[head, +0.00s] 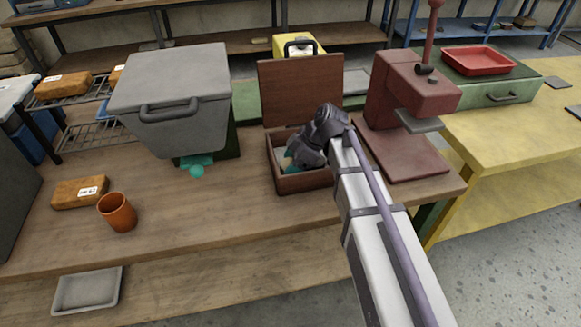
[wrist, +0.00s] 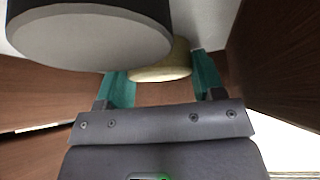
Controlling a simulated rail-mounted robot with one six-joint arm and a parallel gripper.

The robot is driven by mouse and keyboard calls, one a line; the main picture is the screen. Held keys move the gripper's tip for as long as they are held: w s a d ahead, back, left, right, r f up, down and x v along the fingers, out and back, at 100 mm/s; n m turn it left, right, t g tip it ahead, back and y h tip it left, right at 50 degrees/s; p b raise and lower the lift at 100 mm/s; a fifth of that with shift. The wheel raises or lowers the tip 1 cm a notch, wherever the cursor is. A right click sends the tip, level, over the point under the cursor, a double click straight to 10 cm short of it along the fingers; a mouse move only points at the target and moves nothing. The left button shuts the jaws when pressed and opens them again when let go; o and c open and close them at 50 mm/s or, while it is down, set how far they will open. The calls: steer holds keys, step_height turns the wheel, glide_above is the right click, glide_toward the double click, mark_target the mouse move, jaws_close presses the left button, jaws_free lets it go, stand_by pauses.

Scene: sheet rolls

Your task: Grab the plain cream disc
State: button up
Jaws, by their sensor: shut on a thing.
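The plain cream disc (wrist: 163,66) shows in the wrist view between the teal fingers of my gripper (wrist: 163,78), which is shut on it. A large round piece with a pale grey face and dark side (wrist: 90,38) hides the disc's left part. In the head view my gripper (head: 293,164) reaches down into an open reddish-brown wooden box (head: 303,184). My dark wrist covers much of the inside. A pale patch beside the teal finger is too small to identify there.
The box lid (head: 300,90) stands up behind. A red press-like machine (head: 405,110) is close on the right. A grey lidded bin (head: 175,95) stands left, and an orange cup (head: 117,212) is at front left. The bench front between cup and box is clear.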

step_height(320, 180, up, 10)
steer(key=p, duration=1)
